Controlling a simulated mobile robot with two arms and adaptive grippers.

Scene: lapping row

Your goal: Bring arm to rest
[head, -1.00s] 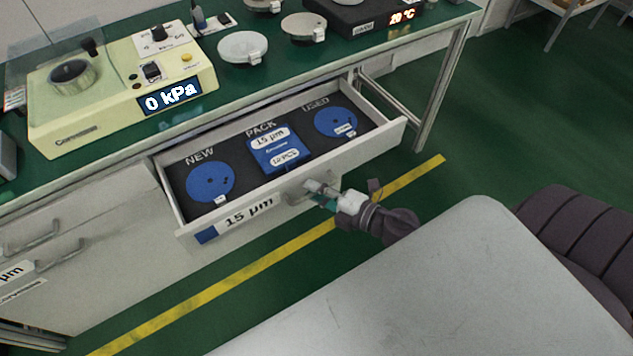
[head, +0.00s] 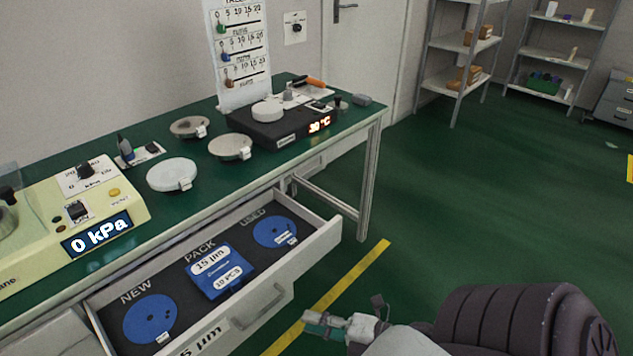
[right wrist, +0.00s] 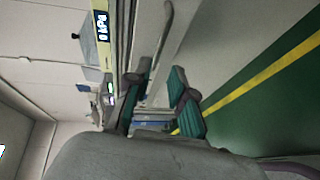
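My right gripper (head: 314,322) is low in the head view, to the right of the open drawer's handle (head: 262,305) and apart from it. In the right wrist view its two green-padded fingers (right wrist: 160,103) stand apart with nothing held between them. The drawer (head: 322,238), labelled 15 µm, is pulled out under the bench. It holds a blue disc (head: 150,318) at NEW, a blue pack (head: 219,270) at PACK and another blue disc (head: 274,231) at USED. My left gripper is not in view.
The green bench (head: 340,128) carries a cream machine (head: 130,207) reading 0 kPa, several round plates and a black hot plate (head: 270,130) with a lit display. Shelves (head: 452,42) stand at the back. Green floor (head: 480,190) to the right is open.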

